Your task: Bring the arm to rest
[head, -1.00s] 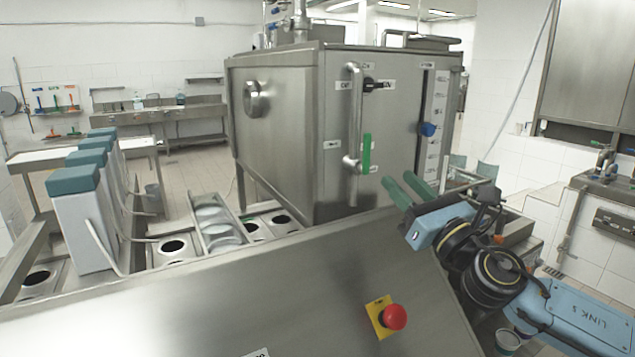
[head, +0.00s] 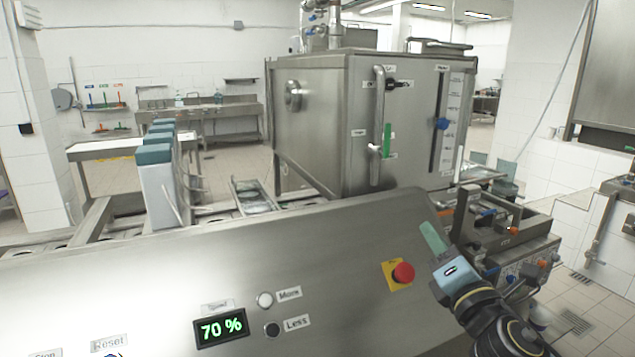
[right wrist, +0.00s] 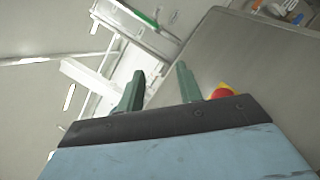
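My left gripper is in neither view.
The steel tank (head: 345,120) with a handle stands behind the panel. Grey blocks with teal tops (head: 155,154) stand in a row at left. The panel's display (head: 221,327) reads 70 %. Machine parts (head: 500,240) are close right of my right gripper.

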